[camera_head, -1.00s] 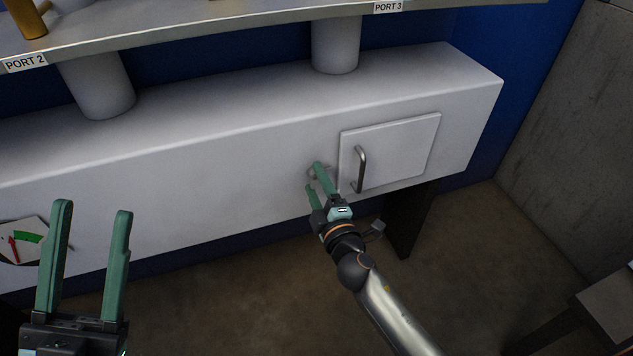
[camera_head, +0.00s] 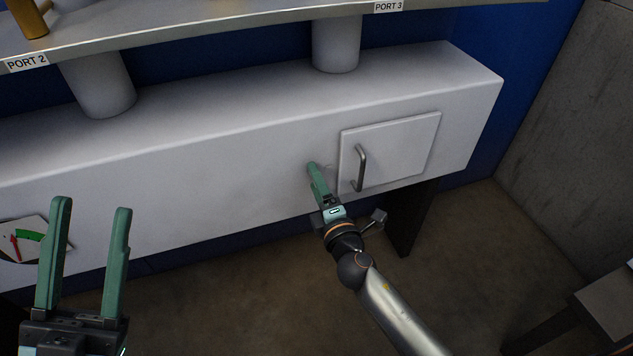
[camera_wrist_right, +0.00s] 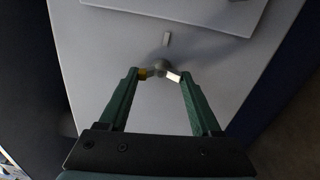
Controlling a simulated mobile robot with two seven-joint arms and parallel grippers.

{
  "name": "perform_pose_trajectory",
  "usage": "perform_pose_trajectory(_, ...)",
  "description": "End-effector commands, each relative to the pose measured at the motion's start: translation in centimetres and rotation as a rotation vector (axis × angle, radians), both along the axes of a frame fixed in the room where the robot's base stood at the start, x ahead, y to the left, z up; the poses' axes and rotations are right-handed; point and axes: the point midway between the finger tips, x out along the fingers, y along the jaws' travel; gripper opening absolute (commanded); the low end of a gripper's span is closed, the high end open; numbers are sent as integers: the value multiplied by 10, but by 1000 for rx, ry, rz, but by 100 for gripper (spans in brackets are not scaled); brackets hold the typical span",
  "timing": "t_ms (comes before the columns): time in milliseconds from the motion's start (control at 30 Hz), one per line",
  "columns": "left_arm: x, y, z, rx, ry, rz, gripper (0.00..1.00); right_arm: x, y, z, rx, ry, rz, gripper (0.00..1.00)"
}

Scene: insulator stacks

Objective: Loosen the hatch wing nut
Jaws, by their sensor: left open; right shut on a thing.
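The hatch (camera_head: 390,150) is a pale square panel with a grey bar handle (camera_head: 361,168), on the front of the white box. It is flush with the front as far as I can tell. The wing nut (camera_wrist_right: 160,67) sits left of the hatch; it shows in the right wrist view as a grey hub with two short wings. My right gripper (camera_head: 313,167) is at the nut, its fingertips shut on the wings from both sides. In the head view its fingers hide most of the nut. My left gripper (camera_head: 92,207) is open and empty, at the lower left.
A dial (camera_head: 32,240) with a green band and red pointer is on the box front behind my left gripper. Pale columns (camera_head: 337,45) rise to a shelf labelled PORT 2 and PORT 3. A small grey tab (camera_wrist_right: 166,39) lies between nut and hatch.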

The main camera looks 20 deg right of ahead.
Motion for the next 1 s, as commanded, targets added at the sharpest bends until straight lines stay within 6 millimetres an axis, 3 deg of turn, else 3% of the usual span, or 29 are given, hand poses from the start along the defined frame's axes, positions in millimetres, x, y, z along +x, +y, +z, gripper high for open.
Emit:
perform_pose_trajectory(167,0,0,0,0,0,0,50,1,0,2,1,-4,-1,9)
perform_pose_trajectory(200,0,0,0,0,0,0,50,1,0,2,2,-4,-1,69)
perform_pose_trajectory(433,0,0,0,-1,1,0,50,1,0,1,3,-2,0,95)
perform_pose_trajectory(767,0,0,0,-1,1,0,50,-4,0,0,3,0,0,95)
perform_pose_trajectory(1000,0,0,-4,-4,2,-1,50,-39,-1,-2,5,2,1,95)
